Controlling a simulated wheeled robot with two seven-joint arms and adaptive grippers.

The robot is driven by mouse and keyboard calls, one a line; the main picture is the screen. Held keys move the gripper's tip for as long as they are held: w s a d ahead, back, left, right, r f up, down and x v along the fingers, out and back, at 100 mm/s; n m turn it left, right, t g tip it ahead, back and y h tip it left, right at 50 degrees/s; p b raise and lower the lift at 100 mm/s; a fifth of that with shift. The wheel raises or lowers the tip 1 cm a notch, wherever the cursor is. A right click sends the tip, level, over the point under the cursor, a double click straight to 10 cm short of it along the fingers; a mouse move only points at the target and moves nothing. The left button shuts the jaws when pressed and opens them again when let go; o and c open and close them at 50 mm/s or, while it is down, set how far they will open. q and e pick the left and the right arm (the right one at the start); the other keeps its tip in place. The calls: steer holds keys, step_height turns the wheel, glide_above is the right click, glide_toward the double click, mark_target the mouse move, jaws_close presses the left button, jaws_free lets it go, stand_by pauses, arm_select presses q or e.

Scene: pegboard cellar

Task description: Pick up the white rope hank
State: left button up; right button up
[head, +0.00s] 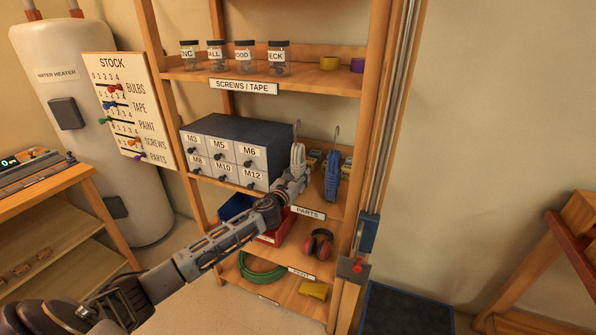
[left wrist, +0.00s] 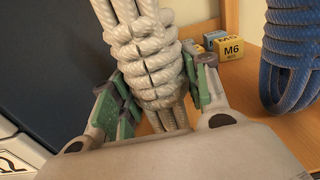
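The white rope hank (head: 298,157) hangs at the middle shelf, just right of the drawer cabinet. In the left wrist view the white hank (left wrist: 150,50) stands between the two green-padded fingers of my left gripper (left wrist: 160,95). The pads lie against both sides of its wrapped part, and the gripper appears closed on it. In the head view my left gripper (head: 293,185) reaches the hank's lower end from the front. Whether the hank still bears on its hook cannot be told. My right gripper is not in view.
A blue rope hank (head: 332,177) hangs close on the right; it also shows in the left wrist view (left wrist: 292,55). The drawer cabinet (head: 237,150) is close on the left. Small labelled boxes (left wrist: 230,47) sit behind. The shelf upright (head: 372,110) bounds the right.

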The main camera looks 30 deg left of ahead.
arm_select(q)
steer(key=c, duration=0.4)
steer(key=shift+c, duration=0.3)
steer(key=shift+r, duration=0.1)
